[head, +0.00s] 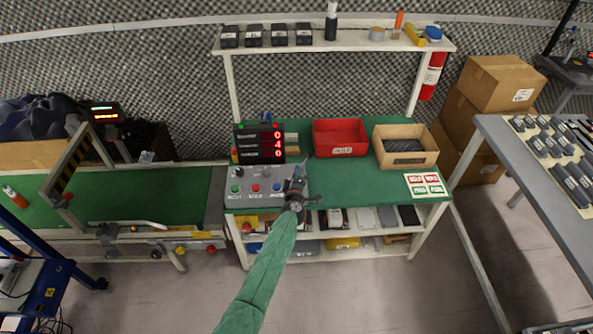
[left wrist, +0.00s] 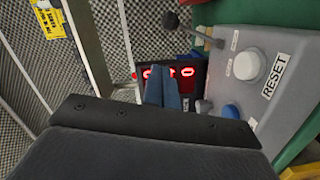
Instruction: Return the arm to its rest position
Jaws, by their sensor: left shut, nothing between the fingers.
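My left arm, in a green sleeve, reaches up from the bottom of the head view. Its gripper (head: 298,172) is over the right end of the grey control box (head: 232,200) on the green workbench. In the left wrist view the blue fingertips (left wrist: 162,82) are together with nothing between them. The control box (left wrist: 275,95) is to their right there, with a white button (left wrist: 249,67) near a RESET label and a blue button (left wrist: 231,111). I cannot tell whether the gripper touches the box. My right gripper is in neither view.
A display with red digits (head: 259,143) stands behind the control box. A red bin (head: 340,137) and a cardboard tray (head: 406,146) are at the back of the bench. A shelf (head: 345,45) spans above. A conveyor (head: 150,196) is at left, a grey table (head: 530,180) at right.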

